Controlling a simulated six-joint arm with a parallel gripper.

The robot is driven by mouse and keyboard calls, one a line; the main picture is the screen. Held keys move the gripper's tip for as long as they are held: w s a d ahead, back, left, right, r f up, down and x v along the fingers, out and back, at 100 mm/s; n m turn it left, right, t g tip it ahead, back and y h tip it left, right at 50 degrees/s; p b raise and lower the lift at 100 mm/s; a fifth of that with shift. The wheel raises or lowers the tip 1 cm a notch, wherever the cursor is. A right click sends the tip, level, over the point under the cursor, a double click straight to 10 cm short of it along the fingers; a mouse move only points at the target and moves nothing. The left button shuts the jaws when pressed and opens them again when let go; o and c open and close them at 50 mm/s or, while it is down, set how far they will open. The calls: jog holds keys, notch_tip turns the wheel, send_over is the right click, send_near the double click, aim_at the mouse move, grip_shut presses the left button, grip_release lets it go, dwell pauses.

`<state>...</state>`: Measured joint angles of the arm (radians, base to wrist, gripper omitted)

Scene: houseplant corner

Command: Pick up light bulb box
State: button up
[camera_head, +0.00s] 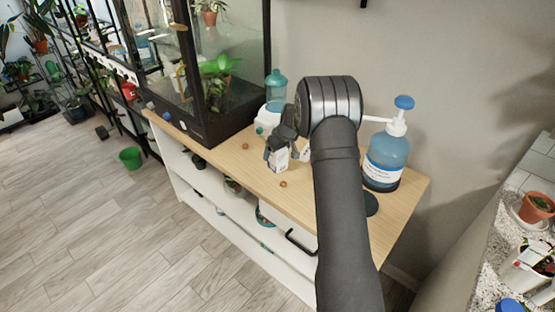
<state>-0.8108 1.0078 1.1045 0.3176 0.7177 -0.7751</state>
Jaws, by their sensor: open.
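A small white box with dark printing (279,160), which looks like the light bulb box, stands on the light wooden shelf top (232,158), left of my arm. My gripper (275,148) is open and is right at the upper part of this box. Its dark fingers overlap the box in the picture. I cannot tell whether they touch it or straddle it. The gripper and wrist hide the top of the box and part of what lies behind it.
A glass terrarium (236,98) stands left. A teal-and-white bottle (276,88) stands behind the gripper. A large blue pump bottle (387,158) stands right of my arm. Small brown round things (283,184) lie near the front edge. The wood left of the box is mostly clear.

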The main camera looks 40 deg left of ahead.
jog(key=c, duration=1.1)
jog(key=shift+o, duration=0.2)
jog(key=shift+r, duration=0.1)
